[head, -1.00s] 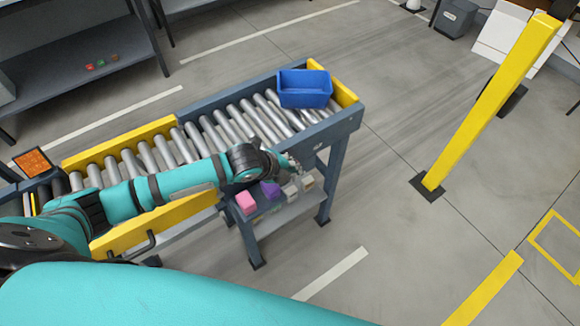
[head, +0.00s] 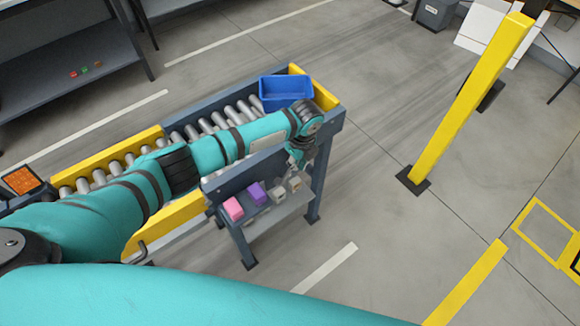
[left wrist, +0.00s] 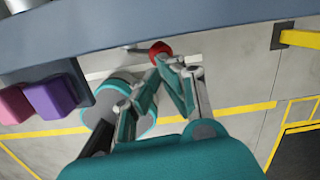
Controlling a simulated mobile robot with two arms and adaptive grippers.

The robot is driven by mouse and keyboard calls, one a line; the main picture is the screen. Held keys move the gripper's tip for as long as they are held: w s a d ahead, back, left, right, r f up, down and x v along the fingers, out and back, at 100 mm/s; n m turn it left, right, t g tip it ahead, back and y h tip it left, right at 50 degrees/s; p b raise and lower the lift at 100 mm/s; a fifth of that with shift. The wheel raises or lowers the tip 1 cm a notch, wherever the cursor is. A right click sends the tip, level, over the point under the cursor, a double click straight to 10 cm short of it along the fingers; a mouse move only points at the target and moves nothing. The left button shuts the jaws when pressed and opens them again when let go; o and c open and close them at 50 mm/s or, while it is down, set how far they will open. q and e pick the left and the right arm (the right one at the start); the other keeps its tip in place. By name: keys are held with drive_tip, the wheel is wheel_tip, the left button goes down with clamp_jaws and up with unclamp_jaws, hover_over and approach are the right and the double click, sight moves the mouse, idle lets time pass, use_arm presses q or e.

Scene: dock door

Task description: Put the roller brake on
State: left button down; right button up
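The roller conveyor (head: 233,181) runs from the left to the centre in the head view. In the left wrist view, a red round knob (left wrist: 160,48) on a short grey lever (left wrist: 136,47) sticks out below the conveyor's side rail (left wrist: 200,22); I take it for the roller brake. My left gripper (head: 297,163) hangs beside the rail near the conveyor's far end. In the left wrist view its fingertips (left wrist: 163,66) come together just short of the knob, with nothing seen between them. I cannot tell whether they touch it. The knob is hidden in the head view. My right gripper is out of view.
A blue bin (head: 286,89) sits on the rollers at the far end. Pink (head: 233,209) and purple (head: 257,194) blocks and pale items lie on the shelf below. A yellow post (head: 465,105) stands to the right. Floor between post and conveyor is clear.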

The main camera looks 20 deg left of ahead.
use_arm(q)
drive_tip(key=shift+w+d+f+g+b, duration=0.15)
drive_tip(key=shift+w+d+f+b, duration=0.4)
drive_tip(key=shift+b, duration=0.35)
drive_tip(key=shift+w+d+f+g+b, duration=0.15)
drive_tip(key=shift+w+d+f+b, duration=0.15)
drive_tip(key=shift+w+f+b, duration=0.45)
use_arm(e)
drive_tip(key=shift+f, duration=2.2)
use_arm(q)
drive_tip(key=shift+r, duration=0.1)
